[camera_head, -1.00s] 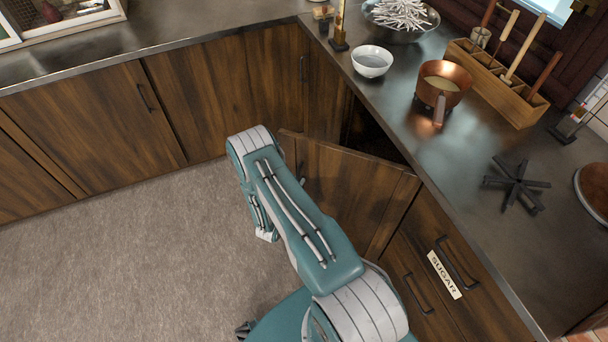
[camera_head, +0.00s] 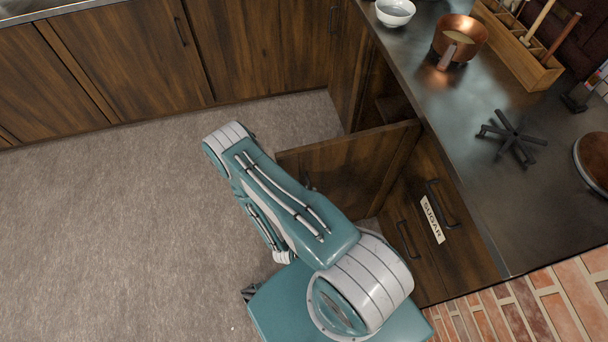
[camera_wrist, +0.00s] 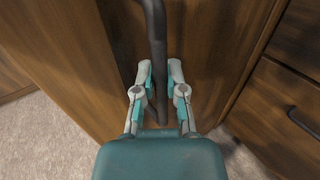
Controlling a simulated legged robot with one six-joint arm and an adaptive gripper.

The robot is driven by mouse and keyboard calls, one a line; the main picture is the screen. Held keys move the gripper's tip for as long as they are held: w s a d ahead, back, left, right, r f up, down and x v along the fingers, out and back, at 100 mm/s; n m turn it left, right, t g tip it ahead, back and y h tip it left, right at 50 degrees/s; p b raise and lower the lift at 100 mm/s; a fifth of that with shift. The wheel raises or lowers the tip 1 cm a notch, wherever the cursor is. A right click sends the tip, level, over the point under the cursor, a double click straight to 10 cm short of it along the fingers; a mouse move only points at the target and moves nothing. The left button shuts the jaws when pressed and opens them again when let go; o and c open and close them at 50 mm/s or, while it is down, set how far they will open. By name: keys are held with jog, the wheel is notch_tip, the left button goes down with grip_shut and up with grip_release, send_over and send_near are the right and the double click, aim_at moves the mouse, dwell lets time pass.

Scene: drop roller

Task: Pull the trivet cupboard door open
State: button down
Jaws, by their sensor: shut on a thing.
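The cupboard door (camera_head: 350,165) below the counter with the black trivet (camera_head: 512,137) stands wide open, swung out from the cabinet front. A dark opening (camera_head: 385,100) shows behind it. In the wrist view, the door's dark bar handle (camera_wrist: 155,50) runs between the two fingers of my gripper (camera_wrist: 159,85). My gripper is shut on this handle near its lower end. In the head view my arm hides the gripper and part of the door's lower area.
A drawer front labelled SUGAR (camera_head: 432,220) is right of the door. A copper pan (camera_head: 460,38), a white bowl (camera_head: 395,12) and a wooden rack (camera_head: 520,50) stand on the counter. The floor (camera_head: 120,230) to the left is clear.

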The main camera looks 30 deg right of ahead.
jog(key=shift+n+t+y, duration=0.7)
jog(key=shift+t+y, duration=0.1)
jog(key=shift+s+a, duration=0.15)
jog(key=shift+s, duration=0.95)
jog(key=shift+s+a, duration=0.1)
jog(key=shift+s, duration=0.95)
jog(key=c, duration=0.7)
grip_release()
jog(key=shift+a, duration=0.1)
jog(key=shift+v, duration=3.7)
